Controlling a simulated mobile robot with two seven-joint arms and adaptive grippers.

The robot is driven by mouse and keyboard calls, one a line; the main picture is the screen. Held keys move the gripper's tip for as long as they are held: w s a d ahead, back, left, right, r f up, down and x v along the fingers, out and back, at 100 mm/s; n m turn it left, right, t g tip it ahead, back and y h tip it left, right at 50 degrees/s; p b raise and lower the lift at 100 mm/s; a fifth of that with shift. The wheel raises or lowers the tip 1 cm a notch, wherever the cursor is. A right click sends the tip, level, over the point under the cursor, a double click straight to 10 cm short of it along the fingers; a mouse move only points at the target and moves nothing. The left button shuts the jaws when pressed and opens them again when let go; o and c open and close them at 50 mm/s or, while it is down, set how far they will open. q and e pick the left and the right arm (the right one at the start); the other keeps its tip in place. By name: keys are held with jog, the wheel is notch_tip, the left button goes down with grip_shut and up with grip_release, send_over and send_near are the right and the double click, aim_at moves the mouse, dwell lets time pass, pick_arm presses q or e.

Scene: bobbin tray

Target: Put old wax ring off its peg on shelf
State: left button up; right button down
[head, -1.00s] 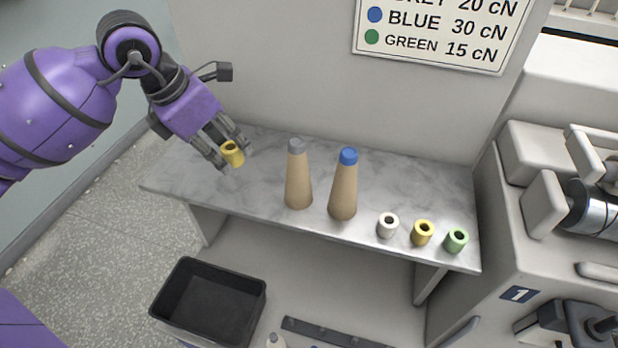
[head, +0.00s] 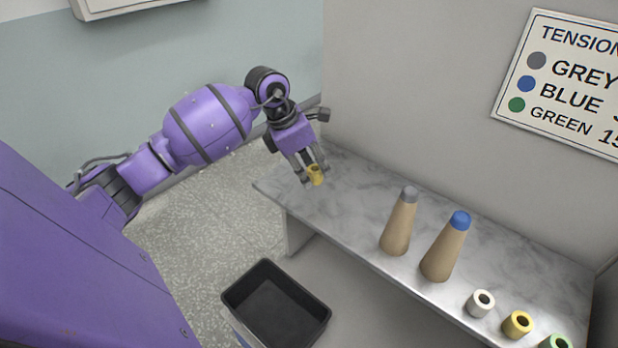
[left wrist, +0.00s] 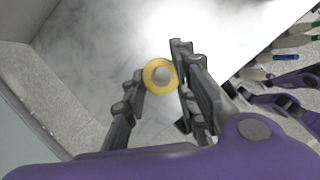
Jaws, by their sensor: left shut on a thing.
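My left gripper (head: 311,178) is shut on a yellow ring (head: 315,175) at the left end of the grey marbled shelf (head: 345,180). In the left wrist view the same yellow ring (left wrist: 148,76) sits between the fingers, seen from above with a pale centre. I cannot tell whether the ring touches the shelf. A white ring (head: 480,304), a second yellow ring (head: 518,325) and a green ring (head: 556,343) stand at the shelf's right end; the green one is cut by the frame edge.
A grey-tipped cone (head: 397,228) and a blue-tipped cone (head: 445,250) stand mid-shelf. A black open bin (head: 300,334) is below the front edge. A tension sign (head: 565,85) hangs on the wall. The shelf between my left gripper and the cones is clear.

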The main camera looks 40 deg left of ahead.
pick_arm(q)
jog(key=shift+w+a+f, duration=0.15)
jog(key=shift+a+f, duration=0.2)
jog(key=shift+f, duration=0.05)
jog(key=shift+w+a+f, duration=0.1)
jog(key=shift+a+f, duration=0.05)
jog(key=shift+f, duration=0.8)
jog(key=shift+w+a+f, duration=0.1)
jog(key=shift+a+f, duration=0.05)
jog(key=shift+f, duration=0.8)
jog(key=shift+s+f, duration=0.1)
jog(key=shift+f, duration=0.1)
jog(key=o, duration=1)
jog(key=shift+r, duration=0.15)
jog(key=shift+r, duration=0.3)
jog(key=v, duration=1.1)
jog(key=shift+s+r, duration=0.15)
jog(key=shift+r, duration=0.05)
